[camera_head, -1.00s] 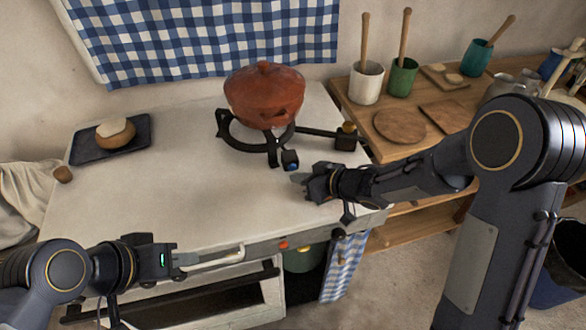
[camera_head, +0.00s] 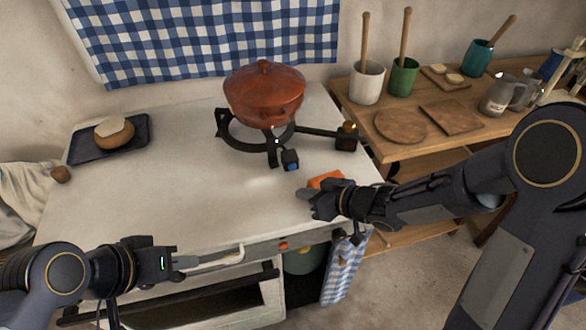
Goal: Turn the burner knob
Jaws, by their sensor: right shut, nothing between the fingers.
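The burner knob (camera_head: 291,160), a small dark block with a blue face, sits at the front of the black burner stand (camera_head: 228,133) on the white counter. A lidded terracotta pot (camera_head: 264,95) rests on the stand. My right gripper (camera_head: 306,194) is shut and empty, in front of the knob and slightly right of it, apart from it in the picture. An orange block (camera_head: 326,179) lies just behind this gripper, partly hidden by it. My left gripper (camera_head: 186,262) is at the counter's front edge, far from the knob; its finger gap cannot be made out.
A dark tray (camera_head: 84,148) with a round bread-like item (camera_head: 114,130) is at the left. A black arm with a dark block (camera_head: 346,137) extends right from the burner. A wooden table (camera_head: 396,151) with cups and boards stands right. The counter's middle is clear.

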